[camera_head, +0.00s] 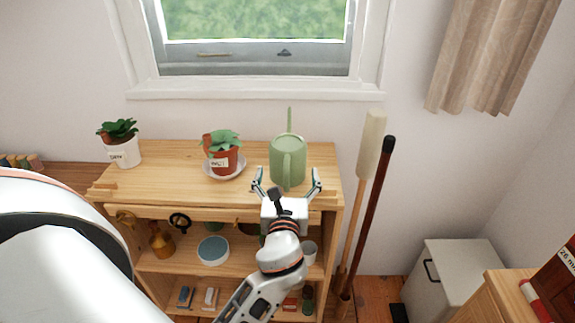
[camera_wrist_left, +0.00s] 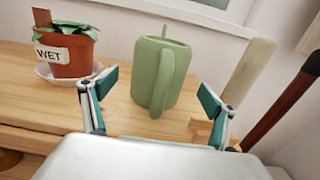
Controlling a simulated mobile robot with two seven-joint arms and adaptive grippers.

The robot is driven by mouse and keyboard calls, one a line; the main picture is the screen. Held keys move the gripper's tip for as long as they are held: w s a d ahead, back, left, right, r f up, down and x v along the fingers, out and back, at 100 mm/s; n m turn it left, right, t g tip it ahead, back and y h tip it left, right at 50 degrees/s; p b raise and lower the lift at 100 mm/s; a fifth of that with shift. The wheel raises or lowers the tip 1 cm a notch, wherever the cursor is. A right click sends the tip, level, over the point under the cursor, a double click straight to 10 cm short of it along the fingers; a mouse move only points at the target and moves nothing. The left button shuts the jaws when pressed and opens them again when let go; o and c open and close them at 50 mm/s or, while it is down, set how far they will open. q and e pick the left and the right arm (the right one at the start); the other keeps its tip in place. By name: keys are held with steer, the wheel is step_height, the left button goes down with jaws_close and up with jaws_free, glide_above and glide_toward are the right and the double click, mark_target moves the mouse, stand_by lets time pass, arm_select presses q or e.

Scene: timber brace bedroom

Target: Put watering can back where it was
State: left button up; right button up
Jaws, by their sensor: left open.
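The green watering can (camera_head: 287,158) stands upright on the wooden shelf top (camera_head: 172,163), towards its right end below the window. Its handle faces me and its spout points back to the wall. My left gripper (camera_head: 286,184) is open in front of the can, with its fingers spread to either side. In the left wrist view the can (camera_wrist_left: 160,75) stands beyond the open fingers of the gripper (camera_wrist_left: 155,107), with its handle between them; I see no finger touching it. My right gripper is not in view.
A terracotta pot (camera_head: 222,161) labelled WET stands on a saucer left of the can. A white pot (camera_head: 123,151) is at the left end. Two long poles (camera_head: 372,190) lean right of the shelf. Lower shelves hold small items, including a round blue-topped tin (camera_head: 212,250).

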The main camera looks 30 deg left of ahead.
mark_target(287, 186)
arm_select(q)
steer(key=v, duration=0.7)
steer(key=shift+f, duration=0.1)
steer(key=d+f+n+h, duration=0.1)
steer(key=f, duration=0.2)
steer(key=d+f+n+h, duration=0.1)
steer(key=f+h, duration=0.1)
steer(key=f, duration=0.1)
steer(key=d+f+n+h, duration=0.1)
steer(key=f+n, duration=0.1)
steer(key=f, duration=0.1)
steer(key=shift+s+d+f+h, duration=0.25)
steer(key=shift+d+f+h, duration=0.05)
steer(key=shift+f, duration=0.05)
steer(key=s+d+f+n+g+h, duration=0.2)
steer(key=s+d+f+n+h, duration=0.1)
steer(key=s+f+n, duration=0.4)
steer(key=s+d+f+n+g+h, duration=0.2)
steer(key=s+f+n, duration=0.5)
steer(key=f+n, duration=0.6)
steer(key=d+n+h, duration=0.1)
steer(key=h, duration=0.1)
steer(key=shift+s+d+f+g+h+p, duration=0.3)
steer(key=shift+s+p, duration=0.05)
steer(key=shift+p, duration=0.05)
